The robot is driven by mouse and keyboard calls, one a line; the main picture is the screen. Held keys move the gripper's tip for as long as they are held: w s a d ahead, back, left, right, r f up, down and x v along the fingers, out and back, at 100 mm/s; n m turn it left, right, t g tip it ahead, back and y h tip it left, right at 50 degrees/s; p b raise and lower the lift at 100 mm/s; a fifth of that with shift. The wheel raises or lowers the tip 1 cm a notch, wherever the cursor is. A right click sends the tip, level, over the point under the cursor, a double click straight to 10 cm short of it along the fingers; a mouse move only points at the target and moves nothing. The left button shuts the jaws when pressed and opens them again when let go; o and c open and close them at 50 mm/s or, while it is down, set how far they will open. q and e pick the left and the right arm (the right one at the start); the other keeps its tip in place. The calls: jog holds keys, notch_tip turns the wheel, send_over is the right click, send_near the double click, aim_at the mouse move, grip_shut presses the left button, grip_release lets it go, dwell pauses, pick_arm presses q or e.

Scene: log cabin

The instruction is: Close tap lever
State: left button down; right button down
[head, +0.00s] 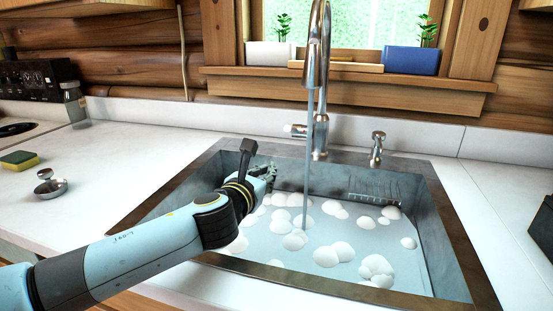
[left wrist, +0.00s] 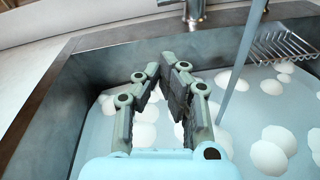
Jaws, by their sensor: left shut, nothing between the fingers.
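The chrome tap (head: 318,60) stands behind the sink, with a tall curved spout. Its lever (head: 295,130) sticks out to the left of the tap's base. A stream of water (head: 307,160) runs from the spout into the sink (head: 445,220). My left gripper (head: 268,170) is over the sink's left part, in front of and below the lever, apart from it. In the left wrist view its fingers (left wrist: 166,66) are together and empty, and the tap's base (left wrist: 194,10) shows at the top edge. My right gripper is in neither view.
The sink holds water with several foam clumps (head: 326,256) and a wire rack (left wrist: 283,45). A small chrome fixture (head: 377,148) stands right of the tap. On the left counter are a sponge (head: 20,160) and a metal plug (head: 50,185). A windowsill with planters is behind.

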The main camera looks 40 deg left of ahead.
aim_at(293, 130)
pick_arm(q)
jog(key=w+a+r, duration=0.1)
jog(key=w+a, duration=0.1)
jog(key=w, duration=0.3)
jog(key=w+a+r+p, duration=0.1)
jog(key=w+a, duration=0.1)
jog(key=w, duration=0.3)
jog(key=shift+w+r, duration=0.15)
jog(key=shift+r, duration=0.1)
